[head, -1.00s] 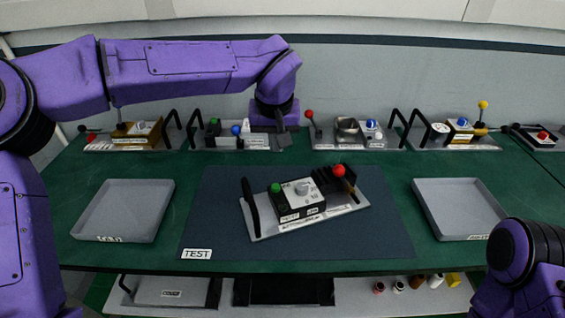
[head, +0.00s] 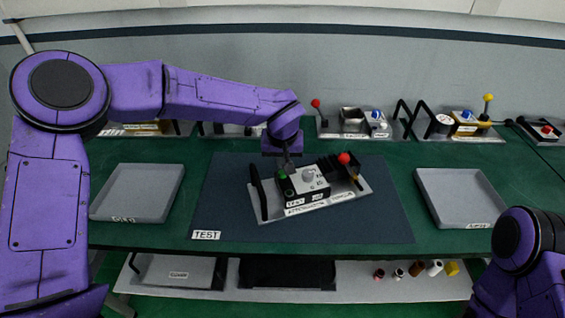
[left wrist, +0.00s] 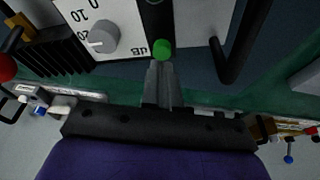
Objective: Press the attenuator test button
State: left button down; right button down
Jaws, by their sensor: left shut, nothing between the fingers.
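The attenuator module (head: 310,196) lies on the dark test mat, with a grey dial (head: 308,175), a black handle at its left and a red-knobbed lever (head: 344,159) at its right. Its green button (head: 282,176) sits at the box's left end, beside the dial. My left gripper (head: 288,166) is shut and empty, over the back of the module close to the green button. In the left wrist view the closed fingertips (left wrist: 162,66) point at the green button (left wrist: 162,48) and appear just short of it; whether they touch is unclear. My right gripper is out of view.
Grey trays stand at the left (head: 138,194) and right (head: 460,196) of the mat (head: 375,220). Other modules with levers and knobs line the back of the green bench, including one with a red lever (head: 316,104). A lower shelf (head: 350,282) holds small bottles.

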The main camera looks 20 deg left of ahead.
pick_arm(q)
jog(key=shift+f, duration=0.95)
